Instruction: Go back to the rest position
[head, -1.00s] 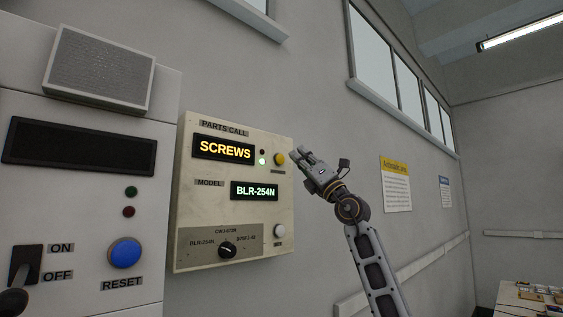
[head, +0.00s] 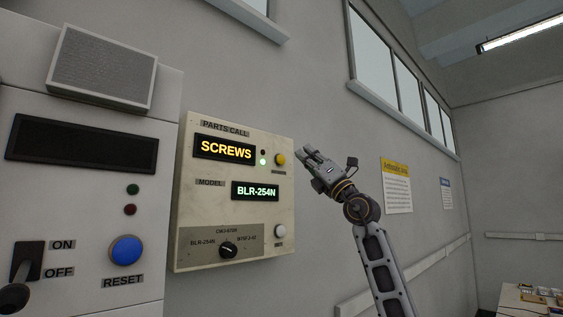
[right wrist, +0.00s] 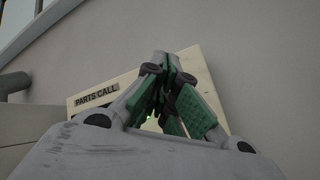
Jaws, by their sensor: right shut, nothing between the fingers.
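My right gripper (head: 306,155) is raised in front of the grey wall, to the right of the parts call panel (head: 270,215). Its fingers point up and left toward the panel's yellow button (head: 280,159) and are apart from it in the picture. In the right wrist view the gripper (right wrist: 168,62) is shut and empty, its green finger pads together, with part of the panel (right wrist: 200,70) behind them. The panel's displays read SCREWS (head: 225,149) and BLR-254N (head: 256,191), and a small green light is lit. My left gripper is not clearly visible.
A control box (head: 80,200) with a blue reset button (head: 127,250) and an ON/OFF switch (head: 27,261) stands at the left. A rail (head: 410,270) runs along the wall. A table (head: 515,298) with small items is at the lower right. Open room lies right of my arm.

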